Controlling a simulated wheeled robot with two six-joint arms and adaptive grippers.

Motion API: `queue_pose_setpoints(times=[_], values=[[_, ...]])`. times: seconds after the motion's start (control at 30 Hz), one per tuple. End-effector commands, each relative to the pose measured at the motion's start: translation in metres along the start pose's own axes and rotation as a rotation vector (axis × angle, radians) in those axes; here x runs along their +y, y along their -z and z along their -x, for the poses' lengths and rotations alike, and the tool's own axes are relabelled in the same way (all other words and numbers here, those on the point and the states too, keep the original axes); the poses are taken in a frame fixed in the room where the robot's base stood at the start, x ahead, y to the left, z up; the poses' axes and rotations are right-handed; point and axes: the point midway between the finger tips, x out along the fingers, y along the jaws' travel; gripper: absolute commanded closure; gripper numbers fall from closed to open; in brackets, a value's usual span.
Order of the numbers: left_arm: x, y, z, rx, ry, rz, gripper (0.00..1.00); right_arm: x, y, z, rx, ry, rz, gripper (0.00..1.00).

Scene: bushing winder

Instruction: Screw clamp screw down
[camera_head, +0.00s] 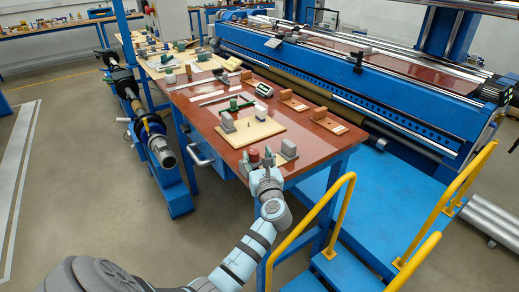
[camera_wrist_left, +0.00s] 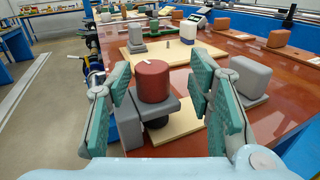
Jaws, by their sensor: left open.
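A dark red cylindrical knob (camera_wrist_left: 153,80), the likely clamp screw head, stands upright on a grey plate with a dark round part below it, beside a grey block (camera_wrist_left: 127,122). In the head view the red knob (camera_head: 254,155) is at the near corner of the red-brown table. My left gripper (camera_head: 268,158) is there too. In the wrist view my left gripper (camera_wrist_left: 162,84) is open, its green pads on either side of the knob, with a gap on the right. Whether the knob is fully between the pads in depth is unclear. My right gripper is out of view.
Yellow handrails (camera_head: 338,210) and blue steps stand at the right. The table's middle has bare patches.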

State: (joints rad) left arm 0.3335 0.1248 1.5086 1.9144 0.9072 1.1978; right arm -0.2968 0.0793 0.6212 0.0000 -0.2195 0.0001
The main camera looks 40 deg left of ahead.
Motion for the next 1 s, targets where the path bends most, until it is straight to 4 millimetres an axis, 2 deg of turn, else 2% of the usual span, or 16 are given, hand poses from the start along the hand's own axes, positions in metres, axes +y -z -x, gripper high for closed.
queue_pose_setpoints(times=[0.2, 0.47, 0.77, 1.0], values=[[0.015, 0.001, -0.019, -0.001, -0.012, -0.002, 0.53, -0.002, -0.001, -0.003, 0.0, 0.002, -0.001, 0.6], [0.02, 0.001, -0.021, 0.0, -0.018, -0.003, 0.53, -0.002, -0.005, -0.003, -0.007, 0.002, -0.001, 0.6], [0.019, 0.001, -0.021, -0.001, -0.017, -0.003, 0.99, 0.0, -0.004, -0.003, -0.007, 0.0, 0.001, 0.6], [0.018, 0.0, -0.021, -0.001, -0.004, -0.005, 1.0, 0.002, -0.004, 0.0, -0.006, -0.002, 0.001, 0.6]])
